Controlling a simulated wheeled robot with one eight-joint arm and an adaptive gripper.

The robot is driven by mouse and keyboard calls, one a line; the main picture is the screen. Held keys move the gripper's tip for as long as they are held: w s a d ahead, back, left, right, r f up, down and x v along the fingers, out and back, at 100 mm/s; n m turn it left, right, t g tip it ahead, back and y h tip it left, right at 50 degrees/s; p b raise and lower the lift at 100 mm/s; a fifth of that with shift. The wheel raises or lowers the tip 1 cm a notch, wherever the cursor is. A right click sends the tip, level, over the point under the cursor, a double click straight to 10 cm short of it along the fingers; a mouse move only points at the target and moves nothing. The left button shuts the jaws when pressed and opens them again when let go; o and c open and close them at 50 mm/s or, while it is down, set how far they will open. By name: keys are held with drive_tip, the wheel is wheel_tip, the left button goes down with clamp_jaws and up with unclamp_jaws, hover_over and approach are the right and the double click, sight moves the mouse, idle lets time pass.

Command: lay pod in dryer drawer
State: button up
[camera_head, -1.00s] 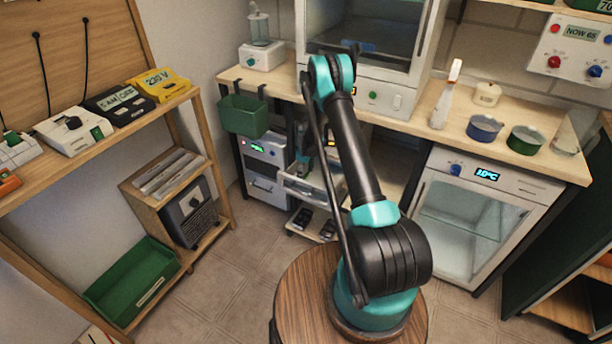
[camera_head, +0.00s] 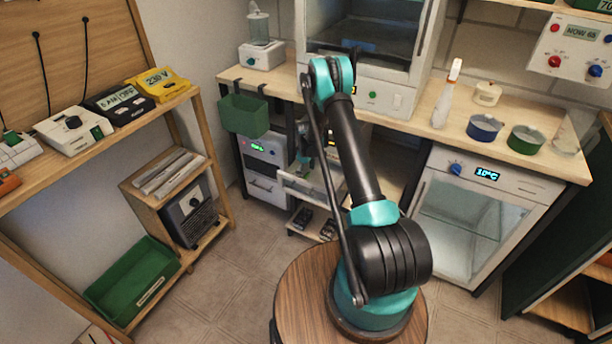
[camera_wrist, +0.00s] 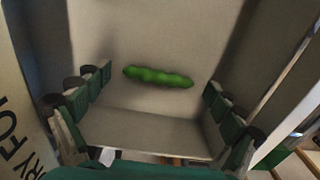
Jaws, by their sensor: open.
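A green, bumpy pod (camera_wrist: 158,77) lies on the pale floor of the open dryer drawer (camera_wrist: 145,130) in the wrist view. My gripper (camera_wrist: 159,88) is open, with its green fingers apart on the left and right of the pod and not touching it. In the head view the white dryer (camera_head: 264,165) with a green display stands under the counter. Its drawer (camera_head: 297,187) is pulled out. My arm hides most of the gripper there, and the pod cannot be made out in that view.
A green bin (camera_head: 243,115) hangs from the counter edge above the dryer. A glass-door cabinet (camera_head: 470,225) reading 10°C stands to the right. The left shelf (camera_head: 190,255) holds a green tray (camera_head: 132,283). Open floor lies between the left shelf and my base.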

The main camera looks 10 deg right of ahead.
sight(306, 177)
drive_tip(key=s+d+r+m+t, duration=0.1)
drive_tip(key=s+r, duration=0.3)
drive_tip(key=r, duration=0.8)
drive_tip(key=s+d+r+m, duration=0.15)
drive_tip(key=s+r, duration=0.25)
drive_tip(key=r, duration=0.9)
drive_tip(key=s+d+r+m+t, duration=0.1)
drive_tip(key=s+r+m, duration=0.3)
drive_tip(key=s, duration=0.7)
drive_tip(key=s+d+r+m+t, duration=0.1)
drive_tip(key=s+r+m, duration=0.1)
drive_tip(key=s+r, duration=0.65)
drive_tip(key=s+f+m, duration=0.1)
drive_tip(key=s+f, duration=0.1)
drive_tip(key=s, duration=0.5)
drive_tip(key=s+f+m+t, duration=0.1)
drive_tip(key=s+f, duration=0.2)
drive_tip(key=s, duration=0.5)
drive_tip(key=shift+d, duration=0.35)
drive_tip(key=shift+o, duration=0.6)
